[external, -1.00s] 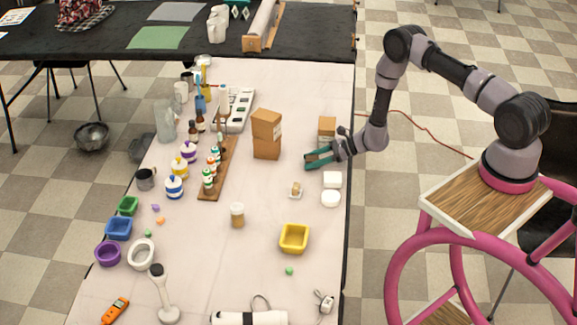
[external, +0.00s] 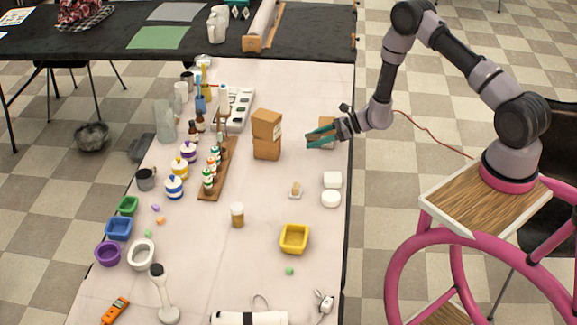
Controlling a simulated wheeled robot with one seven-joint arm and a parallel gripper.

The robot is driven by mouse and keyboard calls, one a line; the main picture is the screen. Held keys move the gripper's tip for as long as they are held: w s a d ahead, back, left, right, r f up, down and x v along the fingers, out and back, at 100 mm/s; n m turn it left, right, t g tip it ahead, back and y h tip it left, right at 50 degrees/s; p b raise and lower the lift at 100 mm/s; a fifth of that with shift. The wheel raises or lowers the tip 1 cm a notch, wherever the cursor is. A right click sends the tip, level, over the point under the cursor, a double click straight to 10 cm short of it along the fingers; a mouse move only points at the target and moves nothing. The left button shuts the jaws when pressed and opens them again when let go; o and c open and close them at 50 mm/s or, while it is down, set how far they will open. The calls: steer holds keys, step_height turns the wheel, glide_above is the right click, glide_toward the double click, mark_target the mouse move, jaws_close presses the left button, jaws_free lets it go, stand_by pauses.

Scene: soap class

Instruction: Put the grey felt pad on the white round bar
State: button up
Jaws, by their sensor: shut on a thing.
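The white round bar (external: 331,198) lies near the right edge of the long table, just in front of a white square bar (external: 332,179). My gripper (external: 312,140) has teal fingers and is above the table, behind both bars and in front of a cardboard box. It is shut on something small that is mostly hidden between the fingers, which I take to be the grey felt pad. I see no grey pad lying near the bars. The top of the round bar looks bare.
A brown box stack (external: 266,135) stands left of my gripper, and a smaller cardboard box (external: 326,130) is partly behind it. A yellow tray (external: 294,238) is nearer the front. Table between is mostly clear.

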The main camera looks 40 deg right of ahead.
steer(key=s+a+r+n+g+y, duration=0.1)
steer(key=s+a, duration=0.2)
steer(key=s, duration=0.5)
steer(key=s+a+r+n+g+y, duration=0.15)
steer(key=s+a, duration=0.25)
steer(key=s, duration=0.4)
steer(key=h, duration=0.1)
glide_above(331, 195)
step_height(331, 195, down, 4)
steer(key=shift+a+f, duration=0.1)
steer(key=shift+f, duration=2.6)
steer(key=shift+f, duration=0.2)
steer(key=o, duration=1.4)
steer(key=shift+c, duration=0.2)
steer(key=shift+r, duration=0.1)
